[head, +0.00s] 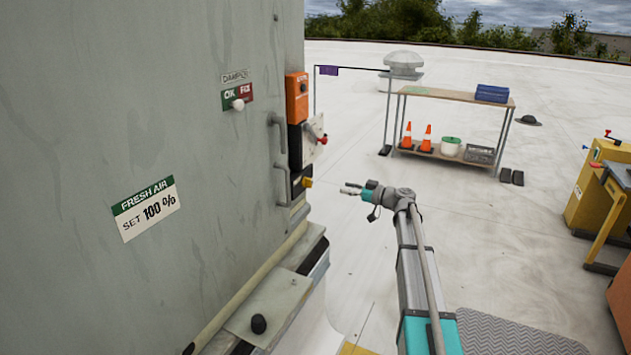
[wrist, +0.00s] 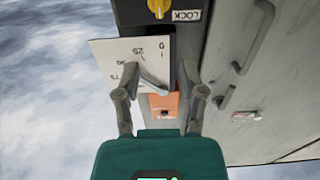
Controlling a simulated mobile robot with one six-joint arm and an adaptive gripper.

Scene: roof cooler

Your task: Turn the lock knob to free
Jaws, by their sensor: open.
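In the head view the yellow knob (head: 307,182) shows low on the side of the grey cabinet. My gripper (head: 349,189) is open and empty, to the right of the knob and apart from it. In the wrist view my gripper's fingers (wrist: 160,68) are spread in front of a white scale plate, with the knob beyond their tips. I cannot tell which position the knob is in.
The white scale plate (wrist: 112,55) with a grey lever juts out near the knob. An orange box (head: 296,98) and a door handle (head: 279,145) are on the cabinet (head: 150,90). A shelf table (head: 455,95) stands behind.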

